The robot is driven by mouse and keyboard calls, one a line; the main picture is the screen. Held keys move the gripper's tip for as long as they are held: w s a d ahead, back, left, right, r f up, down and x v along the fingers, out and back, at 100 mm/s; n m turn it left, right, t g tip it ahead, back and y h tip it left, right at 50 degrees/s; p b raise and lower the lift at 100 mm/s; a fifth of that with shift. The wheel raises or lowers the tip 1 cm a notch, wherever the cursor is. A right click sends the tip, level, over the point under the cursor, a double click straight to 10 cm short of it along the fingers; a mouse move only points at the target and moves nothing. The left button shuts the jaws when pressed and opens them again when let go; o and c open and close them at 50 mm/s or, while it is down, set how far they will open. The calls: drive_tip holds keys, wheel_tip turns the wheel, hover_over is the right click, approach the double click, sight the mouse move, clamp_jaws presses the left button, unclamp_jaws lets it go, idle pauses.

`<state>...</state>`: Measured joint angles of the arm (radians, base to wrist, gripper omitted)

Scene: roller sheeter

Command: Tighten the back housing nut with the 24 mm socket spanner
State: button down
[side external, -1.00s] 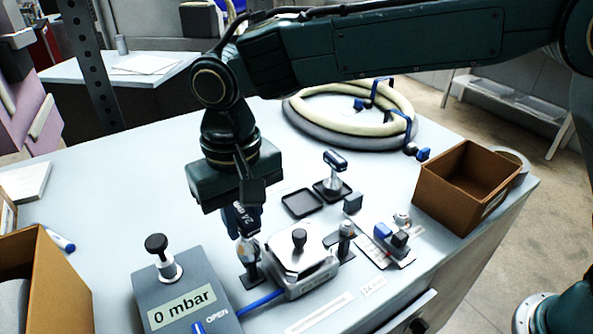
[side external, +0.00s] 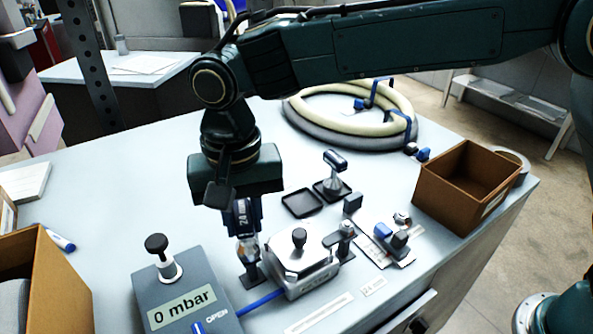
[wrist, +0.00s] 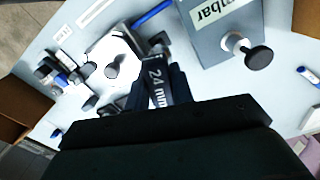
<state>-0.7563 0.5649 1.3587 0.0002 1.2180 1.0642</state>
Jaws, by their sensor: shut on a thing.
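My gripper (side external: 243,218) is shut on the socket spanner (wrist: 157,88), whose dark handle is marked "24 mm". The spanner hangs upright below my gripper. Its lower end (side external: 247,248) is over the post at the left side of the metal housing (side external: 305,282) and appears to meet it. The nut there is hidden by the spanner, so I cannot tell how fully the socket covers it. The housing has a pale lid with a dark knob (side external: 299,238). Another post (side external: 345,240) stands at its right side.
A grey gauge box (side external: 185,295) reading "0 mbar" stands close left of the housing. Behind are an empty black tray (side external: 302,204) and another tool (side external: 334,172) on a dark tray. An open cardboard box (side external: 465,190) and a coiled hose (side external: 300,128) lie farther off.

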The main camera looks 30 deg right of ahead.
drive_tip(key=shift+m, duration=5.5)
